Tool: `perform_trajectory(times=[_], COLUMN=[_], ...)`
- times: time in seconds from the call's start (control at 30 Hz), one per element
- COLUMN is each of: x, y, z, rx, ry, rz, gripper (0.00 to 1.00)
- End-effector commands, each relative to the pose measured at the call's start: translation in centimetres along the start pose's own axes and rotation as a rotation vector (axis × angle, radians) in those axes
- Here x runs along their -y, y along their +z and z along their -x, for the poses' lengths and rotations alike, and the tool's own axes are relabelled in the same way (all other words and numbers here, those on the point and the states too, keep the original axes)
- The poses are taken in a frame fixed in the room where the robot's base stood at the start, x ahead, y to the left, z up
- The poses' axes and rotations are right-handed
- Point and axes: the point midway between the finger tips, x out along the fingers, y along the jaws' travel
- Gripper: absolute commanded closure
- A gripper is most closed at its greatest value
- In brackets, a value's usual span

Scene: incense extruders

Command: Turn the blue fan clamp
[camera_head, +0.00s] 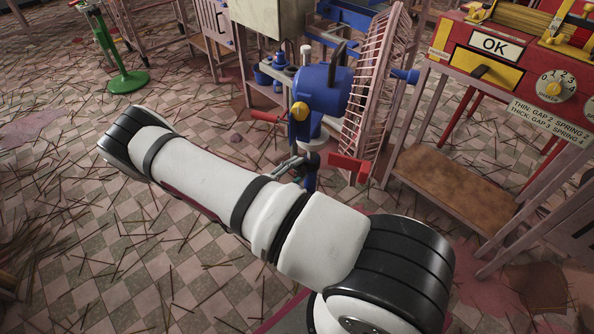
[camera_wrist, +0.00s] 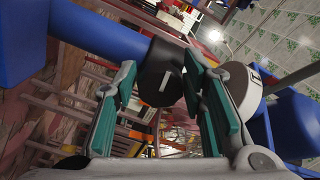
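A blue cylinder with a black end piece, which looks like the blue fan clamp (camera_wrist: 167,78), comes in from the upper left of the wrist view. A short white line marks its black end. My gripper (camera_wrist: 160,66) has its two teal-padded fingers apart, one to each side of the black end. I cannot tell whether the pads touch it. In the head view my gripper (camera_head: 292,166) is small and dark, beyond my white forearm. A dark blue-black piece (camera_head: 309,162) sits right beside it, below the blue machine body (camera_head: 322,88) with its yellow knob (camera_head: 300,111).
A red machine (camera_head: 500,50) with an OK sign is at the upper right. A green stand (camera_head: 128,80) is at the upper left. Sticks litter the tiled floor.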

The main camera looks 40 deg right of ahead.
Motion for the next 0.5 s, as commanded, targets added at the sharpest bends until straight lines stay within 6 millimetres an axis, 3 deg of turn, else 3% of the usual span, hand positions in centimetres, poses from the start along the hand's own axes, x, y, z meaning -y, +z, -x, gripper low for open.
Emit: perform_trajectory(times=[0.33, 0.5], x=[0.0, 0.0], y=[-0.1, 0.0], z=[0.1, 1.6], rx=[-0.002, -0.001], ry=[-0.001, 0.001], rz=[0.0, -0.001], gripper=[0.48, 0.48])
